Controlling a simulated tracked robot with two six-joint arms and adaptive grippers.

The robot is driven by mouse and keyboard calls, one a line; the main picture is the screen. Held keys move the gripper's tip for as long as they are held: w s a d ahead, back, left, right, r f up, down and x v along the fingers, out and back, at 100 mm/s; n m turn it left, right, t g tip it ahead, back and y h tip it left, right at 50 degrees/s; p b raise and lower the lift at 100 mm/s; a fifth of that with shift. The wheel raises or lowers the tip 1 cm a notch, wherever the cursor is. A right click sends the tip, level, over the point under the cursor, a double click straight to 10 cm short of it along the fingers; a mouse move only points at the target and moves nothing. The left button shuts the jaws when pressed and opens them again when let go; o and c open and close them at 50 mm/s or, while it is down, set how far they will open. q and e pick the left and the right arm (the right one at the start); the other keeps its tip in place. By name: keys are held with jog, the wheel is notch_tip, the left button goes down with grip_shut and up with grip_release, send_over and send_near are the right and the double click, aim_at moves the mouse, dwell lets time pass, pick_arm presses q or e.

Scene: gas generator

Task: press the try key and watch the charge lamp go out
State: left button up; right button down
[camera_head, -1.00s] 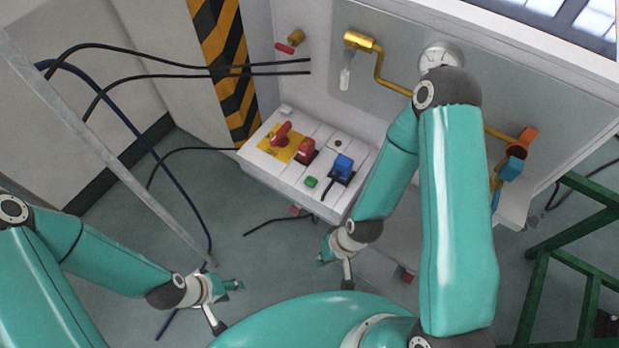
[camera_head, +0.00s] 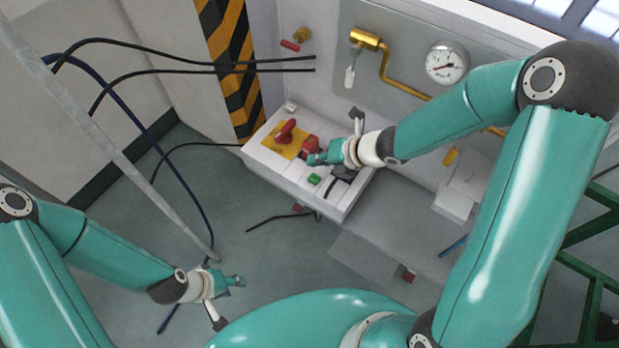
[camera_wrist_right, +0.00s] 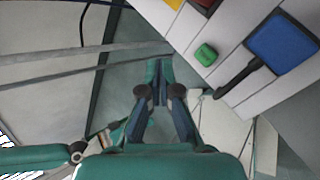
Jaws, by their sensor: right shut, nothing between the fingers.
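A white control box (camera_head: 291,186) carries a red rotary switch on a yellow plate (camera_head: 287,134), a red key (camera_head: 310,143) and a green button (camera_head: 314,179). The green button (camera_wrist_right: 206,54) and a blue block (camera_wrist_right: 282,44) with a black lever show clearly in the right wrist view. I cannot tell which is the try key, and I cannot pick out the charge lamp. My right gripper (camera_head: 313,159) is shut and empty, over the box by the red key; contact is unclear. In the wrist view its fingertips (camera_wrist_right: 159,68) are together. My left gripper (camera_head: 238,281) hangs low, away from the box.
A pressure gauge (camera_head: 446,63) and a yellow pipe (camera_head: 385,74) are on the wall panel behind the box. Black cables (camera_head: 200,71) and a slanting grey bar (camera_head: 110,135) cross the left side. Green railing (camera_head: 590,225) stands at the right. Floor in front is open.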

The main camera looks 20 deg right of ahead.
aim_at(317, 179)
jog(key=n, duration=0.1)
jog(key=r+n, duration=0.1)
jog(key=w+r+n, duration=0.1)
jog(key=n, duration=0.1)
jog(key=shift+d, duration=0.3)
jog(key=shift+f, duration=0.1)
notch_tip(317, 179, down, 8)
jog(key=b, duration=0.6)
jog(key=shift+r+b, duration=0.2)
jog(key=shift+b, duration=0.15)
jog(key=shift+f+b, duration=0.5)
jog(key=shift+b, duration=0.1)
jog(key=shift+f+b, duration=0.3)
jog(key=shift+b, duration=0.15)
